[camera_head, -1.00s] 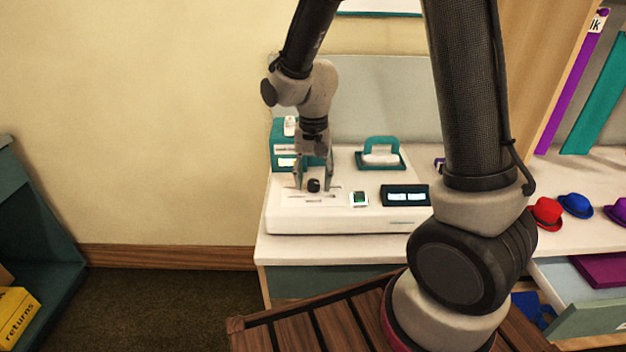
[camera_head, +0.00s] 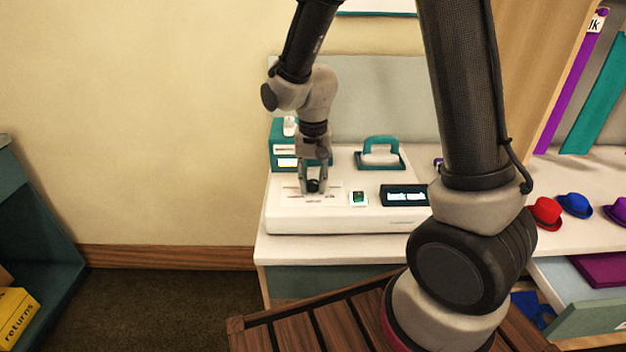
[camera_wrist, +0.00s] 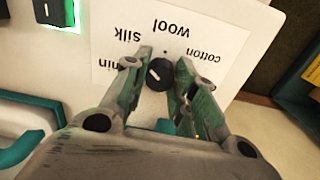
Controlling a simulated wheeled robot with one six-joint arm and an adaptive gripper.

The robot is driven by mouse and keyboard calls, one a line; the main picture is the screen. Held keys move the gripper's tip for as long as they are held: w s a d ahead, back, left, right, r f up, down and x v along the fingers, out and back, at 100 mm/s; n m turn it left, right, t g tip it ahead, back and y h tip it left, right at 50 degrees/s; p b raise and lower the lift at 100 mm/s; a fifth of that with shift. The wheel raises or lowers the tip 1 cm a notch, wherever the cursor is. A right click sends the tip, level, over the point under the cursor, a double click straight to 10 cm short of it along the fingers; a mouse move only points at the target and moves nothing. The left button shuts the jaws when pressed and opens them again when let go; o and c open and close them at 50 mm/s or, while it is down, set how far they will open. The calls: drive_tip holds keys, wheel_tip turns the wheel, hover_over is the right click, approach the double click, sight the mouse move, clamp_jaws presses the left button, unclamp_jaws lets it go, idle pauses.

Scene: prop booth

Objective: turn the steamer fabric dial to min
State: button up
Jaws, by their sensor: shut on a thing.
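The fabric dial is a small black knob (camera_wrist: 159,75) on the white steamer panel (camera_head: 285,221). In the wrist view it sits on a white label (camera_wrist: 200,28) reading min, silk, wool and cotton, upside down, with min at the left. The knob's white pointer mark is small, and I cannot tell surely which word it faces. My gripper (camera_wrist: 158,72) is shut on the knob, one finger on each side. In the head view my gripper (camera_head: 314,189) points down over the dial (camera_head: 313,186), which is partly hidden between the fingers.
A lit green switch (camera_head: 359,198) and a dark display (camera_head: 405,195) are right of the dial. A teal-handled steamer head (camera_head: 380,153) rests behind them. A teal box (camera_head: 284,154) stands behind my gripper. Hats (camera_head: 575,205) lie far right.

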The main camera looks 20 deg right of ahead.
sight(313, 182)
drive_tip(key=n, duration=0.9)
drive_tip(key=shift+n, duration=0.3)
idle(0.6)
drive_tip(key=o, duration=1.1)
drive_tip(key=shift+c, duration=0.2)
wheel_tip(313, 182, up, 12)
